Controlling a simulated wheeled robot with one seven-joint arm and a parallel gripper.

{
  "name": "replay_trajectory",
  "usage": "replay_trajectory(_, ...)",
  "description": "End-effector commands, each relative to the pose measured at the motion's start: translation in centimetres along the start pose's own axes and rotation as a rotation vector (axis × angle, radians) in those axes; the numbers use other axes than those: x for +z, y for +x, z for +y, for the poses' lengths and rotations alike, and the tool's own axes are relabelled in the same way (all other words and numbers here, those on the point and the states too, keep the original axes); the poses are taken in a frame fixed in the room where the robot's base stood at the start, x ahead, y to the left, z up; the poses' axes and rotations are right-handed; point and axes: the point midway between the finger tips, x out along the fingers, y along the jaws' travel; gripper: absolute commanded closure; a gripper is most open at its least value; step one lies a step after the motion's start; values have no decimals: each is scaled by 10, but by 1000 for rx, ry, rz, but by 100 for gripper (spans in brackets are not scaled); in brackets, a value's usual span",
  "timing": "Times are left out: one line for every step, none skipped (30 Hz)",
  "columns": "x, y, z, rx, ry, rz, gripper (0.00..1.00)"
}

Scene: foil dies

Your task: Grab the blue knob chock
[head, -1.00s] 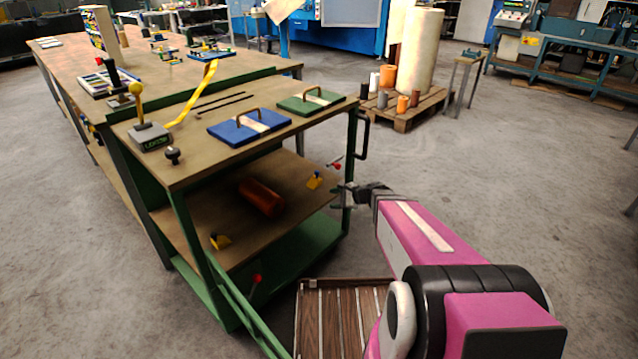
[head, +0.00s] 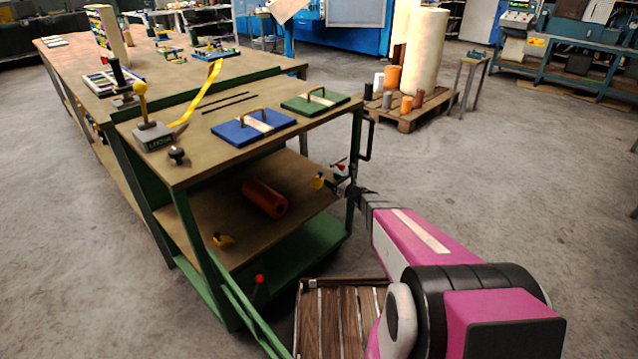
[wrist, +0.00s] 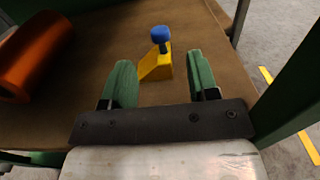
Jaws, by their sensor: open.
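The blue knob chock is a yellow wedge with a round blue knob on a short stem. In the wrist view the chock (wrist: 156,64) stands on the brown shelf, just ahead of my fingertips and roughly centred between them. In the head view the chock (head: 318,181) is small, near the right end of the cart's middle shelf. My gripper (wrist: 160,78) shows two green fingers spread apart, with nothing between them. In the head view my gripper (head: 343,183) is at the shelf's right end, just right of the chock, and its fingers are hard to make out.
An orange cylinder (head: 265,198) lies on the same shelf (head: 205,212), left of the chock; it also shows in the wrist view (wrist: 32,58). Another yellow chock (head: 222,240) is at the shelf's front left. A green cart post (head: 354,150) stands close to my gripper.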

Motion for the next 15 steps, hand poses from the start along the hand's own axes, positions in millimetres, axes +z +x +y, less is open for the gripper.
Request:
replay_trajectory(0,5,-1,0,0,-1,46)
replay_trajectory(0,6,-1,0,-1,0,46)
replay_trajectory(0,8,-1,0,-1,0,46)
replay_trajectory(0,10,-1,0,-1,0,46)
replay_trajectory(0,11,-1,0,-1,0,46)
replay_trajectory(0,15,-1,0,-1,0,46)
replay_trajectory(0,18,-1,0,-1,0,46)
replay_trajectory(0,22,-1,0,-1,0,46)
replay_trajectory(0,27,-1,1,-1,0,46)
replay_trajectory(0,32,-1,1,-2,0,46)
replay_trajectory(0,36,-2,1,-2,-1,46)
replay_trajectory(0,42,-2,1,-2,0,46)
replay_trajectory(0,46,-2,1,-2,0,46)
replay_trajectory(0,50,-2,1,-2,0,46)
replay_trajectory(0,54,-1,1,-2,1,46)
